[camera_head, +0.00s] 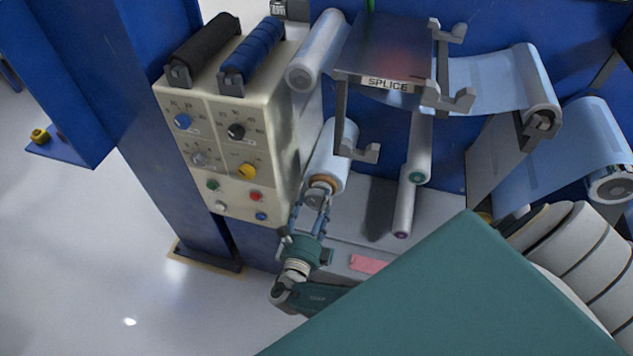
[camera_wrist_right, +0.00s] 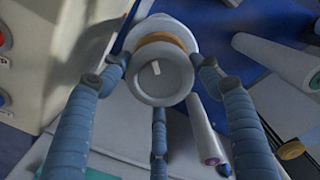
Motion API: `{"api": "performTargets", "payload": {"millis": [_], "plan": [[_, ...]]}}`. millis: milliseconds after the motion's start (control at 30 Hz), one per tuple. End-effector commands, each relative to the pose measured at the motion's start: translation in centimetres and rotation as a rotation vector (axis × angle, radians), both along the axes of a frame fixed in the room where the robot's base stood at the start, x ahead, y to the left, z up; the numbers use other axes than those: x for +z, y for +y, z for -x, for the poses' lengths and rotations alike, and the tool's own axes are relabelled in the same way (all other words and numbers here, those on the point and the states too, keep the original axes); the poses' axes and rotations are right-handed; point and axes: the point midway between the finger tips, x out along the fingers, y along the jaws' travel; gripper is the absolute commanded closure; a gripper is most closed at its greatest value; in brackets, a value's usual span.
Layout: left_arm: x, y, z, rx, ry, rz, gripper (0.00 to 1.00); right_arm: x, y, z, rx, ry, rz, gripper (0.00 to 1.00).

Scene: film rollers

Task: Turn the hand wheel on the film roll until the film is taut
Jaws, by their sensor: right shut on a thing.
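The film roll (camera_head: 333,158) is a pale roll on the blue machine, right of the control box. Its hand wheel (camera_head: 315,197) is a grey disc on the near end, with a tan ring behind it. In the right wrist view the wheel (camera_wrist_right: 161,84) faces the camera and bears a small white mark. My right gripper (camera_head: 318,205) reaches up from below and is shut on the hand wheel, with blue fingers around its rim. A pale web of film (camera_head: 490,82) runs right of the splice table (camera_head: 385,45). My left gripper is not in view.
The beige control box (camera_head: 225,130) with knobs and buttons stands close left of the roll. Grey rollers (camera_head: 408,195) stick out at right. A pink label (camera_head: 367,264) lies on the ledge. Open floor (camera_head: 130,270) is at lower left.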

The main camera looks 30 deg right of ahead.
Motion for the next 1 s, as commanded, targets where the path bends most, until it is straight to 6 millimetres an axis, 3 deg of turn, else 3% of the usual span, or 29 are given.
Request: {"api": "performTargets", "payload": {"millis": [33,100,667,833,1000], "plan": [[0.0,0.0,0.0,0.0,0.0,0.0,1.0,-0.4,-0.8,0.7,-0.02,0.009,0.005,0.35],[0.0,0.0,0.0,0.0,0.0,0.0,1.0,-0.4,-0.8,0.6,-0.019,0.009,0.004,0.21],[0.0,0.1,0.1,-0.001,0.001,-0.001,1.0,-0.1,-0.2,0.2,-0.007,0.002,0.0,0.2],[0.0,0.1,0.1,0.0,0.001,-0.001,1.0,-0.2,1.0,1.1,-0.005,0.003,-0.001,0.2],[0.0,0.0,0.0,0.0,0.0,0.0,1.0,-0.2,3.6,3.4,-0.006,0.005,-0.003,0.2]]}}
